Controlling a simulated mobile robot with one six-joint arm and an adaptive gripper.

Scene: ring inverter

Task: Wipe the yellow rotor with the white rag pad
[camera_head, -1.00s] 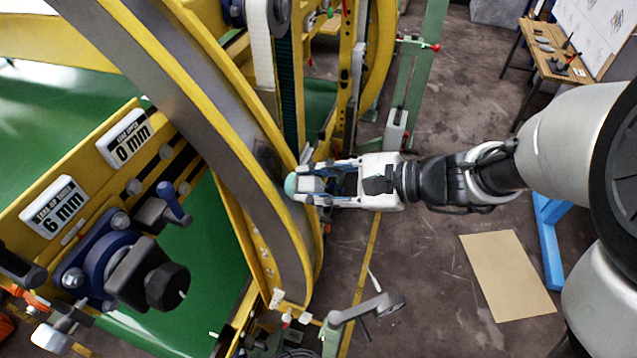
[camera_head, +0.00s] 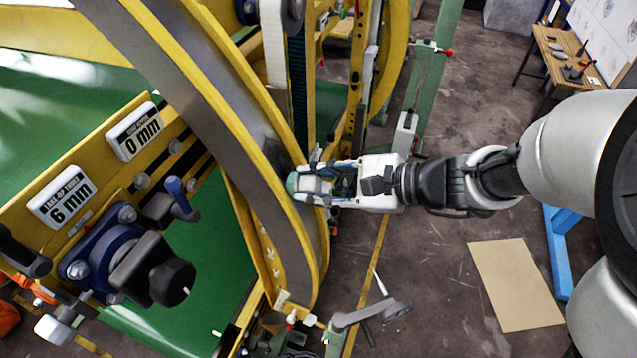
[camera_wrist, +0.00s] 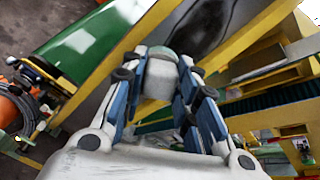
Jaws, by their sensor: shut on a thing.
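The yellow rotor (camera_head: 262,205) is a large curved ring with yellow edges and a grey steel band, sweeping down the middle of the head view. A dark smear shows on its band, beside my gripper in the head view and at the top of the wrist view (camera_wrist: 205,30). My gripper (camera_head: 310,184) is shut on the white rag pad (camera_wrist: 160,75), a pale block with a greenish rounded top between the blue-lined fingers. The pad's end (camera_head: 292,184) is at the rotor's right edge. I cannot tell whether it touches the band.
A yellow frame with signs reading 0 mm and 6 mm (camera_head: 62,196) and a black knob (camera_head: 172,282) stands at left. A green post (camera_head: 425,80) rises behind my gripper. A grey lever (camera_head: 372,314) sits below it. A tan sheet (camera_head: 515,283) lies on open floor at right.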

